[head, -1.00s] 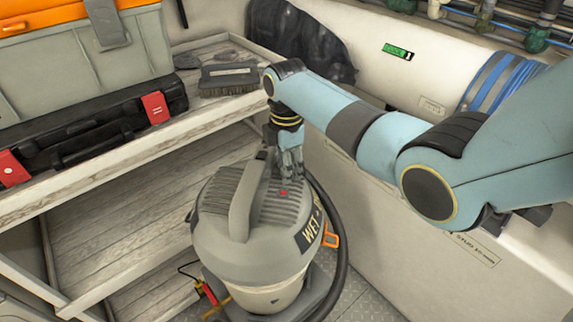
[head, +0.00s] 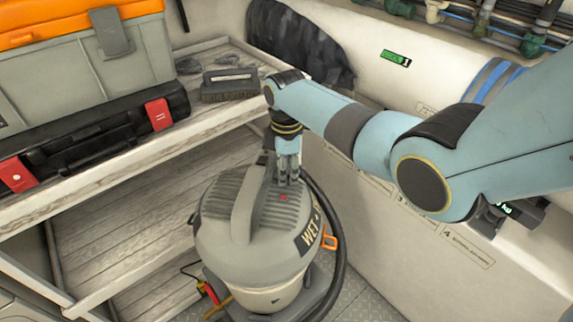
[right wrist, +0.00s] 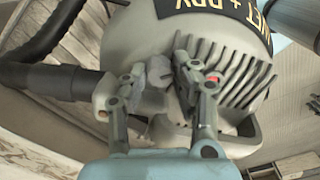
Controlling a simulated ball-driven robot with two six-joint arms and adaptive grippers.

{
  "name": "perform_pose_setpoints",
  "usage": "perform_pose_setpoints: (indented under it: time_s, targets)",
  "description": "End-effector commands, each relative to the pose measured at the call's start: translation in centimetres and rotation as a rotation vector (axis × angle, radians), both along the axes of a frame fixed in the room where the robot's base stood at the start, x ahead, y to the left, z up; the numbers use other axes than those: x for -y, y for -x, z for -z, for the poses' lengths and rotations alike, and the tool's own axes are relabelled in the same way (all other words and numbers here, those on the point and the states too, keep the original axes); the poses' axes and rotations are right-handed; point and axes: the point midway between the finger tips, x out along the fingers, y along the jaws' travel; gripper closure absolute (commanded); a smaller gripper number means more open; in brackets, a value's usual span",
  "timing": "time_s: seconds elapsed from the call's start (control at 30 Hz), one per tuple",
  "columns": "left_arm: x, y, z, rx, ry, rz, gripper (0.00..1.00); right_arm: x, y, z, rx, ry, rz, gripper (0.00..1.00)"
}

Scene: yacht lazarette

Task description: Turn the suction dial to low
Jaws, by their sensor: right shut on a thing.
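The wet/dry vacuum (head: 225,240) stands upright on the floor, with a grey ribbed lid and a raised handle. My right gripper (head: 287,180) points down at the back right of the lid. In the right wrist view, its fingers (right wrist: 160,85) are either side of a small grey dial (right wrist: 158,72) and shut on it. The dial's pointer and low mark cannot be made out. A small red spot (head: 283,197) shows on the lid beside the gripper. My left gripper is not in view.
A black hose (head: 338,230) curves round the vacuum's right side. A wooden shelf (head: 140,160) on the left bears a black case (head: 85,140), a grey-orange toolbox (head: 75,65) and a brush (head: 230,84). A pale wall (head: 400,245) stands close on the right.

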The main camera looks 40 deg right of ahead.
Motion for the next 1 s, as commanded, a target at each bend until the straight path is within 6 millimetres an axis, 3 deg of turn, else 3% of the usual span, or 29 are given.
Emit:
perform_pose_setpoints:
  time_s: [0.5,1.0]
  targets:
    - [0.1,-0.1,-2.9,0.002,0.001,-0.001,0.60,0.0,0.0,-0.2,-0.001,0.000,0.450,1.00]
    - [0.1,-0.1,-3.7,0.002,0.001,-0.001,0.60,0.0,0.0,0.0,-0.001,0.000,0.646,1.00]
